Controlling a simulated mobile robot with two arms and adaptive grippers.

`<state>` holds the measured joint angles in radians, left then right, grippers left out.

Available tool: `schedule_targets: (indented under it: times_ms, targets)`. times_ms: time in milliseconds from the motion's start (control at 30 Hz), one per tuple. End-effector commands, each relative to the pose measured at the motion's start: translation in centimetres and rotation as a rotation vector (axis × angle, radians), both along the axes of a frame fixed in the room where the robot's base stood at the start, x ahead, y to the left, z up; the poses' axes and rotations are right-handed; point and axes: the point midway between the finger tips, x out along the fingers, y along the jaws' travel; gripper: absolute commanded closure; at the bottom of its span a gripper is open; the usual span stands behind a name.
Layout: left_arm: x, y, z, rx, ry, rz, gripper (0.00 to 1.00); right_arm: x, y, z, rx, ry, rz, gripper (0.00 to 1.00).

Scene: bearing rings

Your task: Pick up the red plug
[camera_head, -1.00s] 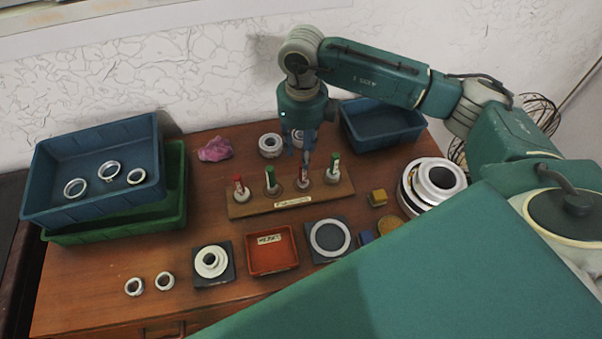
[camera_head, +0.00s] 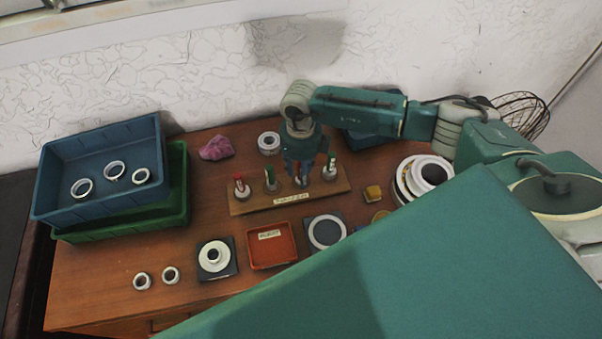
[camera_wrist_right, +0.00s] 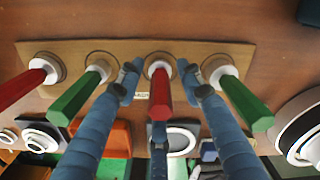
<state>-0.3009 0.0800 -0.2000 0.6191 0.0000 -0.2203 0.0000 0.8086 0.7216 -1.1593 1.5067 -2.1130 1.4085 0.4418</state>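The wooden rack (camera_head: 250,206) holds a row of red and green plugs, each in a white ring. One red plug (camera_wrist_right: 160,95) stands between the spread fingers of my right gripper (camera_wrist_right: 163,92), apart from them as far as I can see. In the head view my right gripper (camera_head: 303,176) points down over the rack and mostly hides this plug. Another red plug (camera_head: 240,187) stands at the rack's left end, also in the right wrist view (camera_wrist_right: 28,86). Green plugs (camera_head: 270,178) (camera_head: 330,168) stand on either side of the gripper. My left gripper is not in view.
A blue tray (camera_head: 60,205) with several rings sits on a green tray (camera_head: 185,190) at left.

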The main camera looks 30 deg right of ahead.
Motion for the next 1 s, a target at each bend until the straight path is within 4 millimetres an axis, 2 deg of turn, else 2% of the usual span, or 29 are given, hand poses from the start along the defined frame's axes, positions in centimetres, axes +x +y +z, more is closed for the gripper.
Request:
schedule_targets:
  times_ms: [67,200,267,733,867,1000]
  targets:
    - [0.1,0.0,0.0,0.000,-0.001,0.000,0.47,0.0,0.0,0.0,0.000,0.000,0.000,0.63]
    - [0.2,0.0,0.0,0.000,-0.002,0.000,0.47,0.0,0.0,0.0,0.000,0.000,0.000,0.91]
    - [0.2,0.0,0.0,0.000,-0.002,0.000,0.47,0.0,0.0,0.0,0.000,0.000,0.000,1.00]
    - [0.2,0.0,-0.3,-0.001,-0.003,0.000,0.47,0.1,0.0,0.8,0.001,-0.003,0.000,1.00]
    - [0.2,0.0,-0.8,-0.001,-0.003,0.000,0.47,0.2,0.0,2.2,0.002,-0.005,0.002,1.00]
    - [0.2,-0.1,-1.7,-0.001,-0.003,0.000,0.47,0.3,0.1,5.1,0.002,-0.008,0.002,1.00]
